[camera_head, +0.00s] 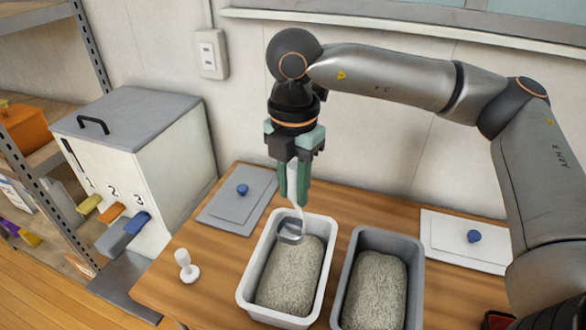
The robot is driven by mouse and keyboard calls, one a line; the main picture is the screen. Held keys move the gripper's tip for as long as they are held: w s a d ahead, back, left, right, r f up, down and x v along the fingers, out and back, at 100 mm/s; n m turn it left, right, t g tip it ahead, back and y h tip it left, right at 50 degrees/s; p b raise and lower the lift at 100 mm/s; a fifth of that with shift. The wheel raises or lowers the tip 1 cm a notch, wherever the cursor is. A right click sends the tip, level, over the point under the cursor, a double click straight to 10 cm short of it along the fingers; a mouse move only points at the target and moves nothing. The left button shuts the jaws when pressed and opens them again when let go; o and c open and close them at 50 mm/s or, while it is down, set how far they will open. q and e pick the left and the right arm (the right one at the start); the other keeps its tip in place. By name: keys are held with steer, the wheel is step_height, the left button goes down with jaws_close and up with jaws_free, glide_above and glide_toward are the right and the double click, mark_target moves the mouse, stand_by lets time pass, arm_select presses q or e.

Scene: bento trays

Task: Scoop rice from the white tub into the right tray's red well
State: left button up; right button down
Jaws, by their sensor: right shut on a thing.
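The white tub (246,288) stands on the table and holds a mound of grey-white rice (290,276). My right gripper (294,190) points down above the back of the tub. It is shut on the pale handle of a scoop (290,231). The scoop's metal bowl hangs inside the tub's back end, at or just above the back of the rice; I cannot tell whether it touches it. No tray with a red well shows clearly. My left gripper is not in view.
A grey tub (416,283) with similar grains stands to the right. A grey lid (222,210) and a white lid (450,252), each with a blue knob, lie behind. A small white object (186,267) stands left. A numbered cabinet (165,150) borders the table.

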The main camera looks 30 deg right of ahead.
mark_target(294, 229)
steer(key=shift+s+f+b, duration=0.1)
steer(key=shift+f+b, duration=0.5)
steer(key=shift+f, duration=0.2)
step_height(294, 229, down, 10)
steer(key=b, duration=0.8)
steer(key=shift+f, duration=0.2)
steer(key=shift+f+b, duration=0.35)
steer(key=shift+b, duration=0.05)
steer(key=shift+f, duration=0.2)
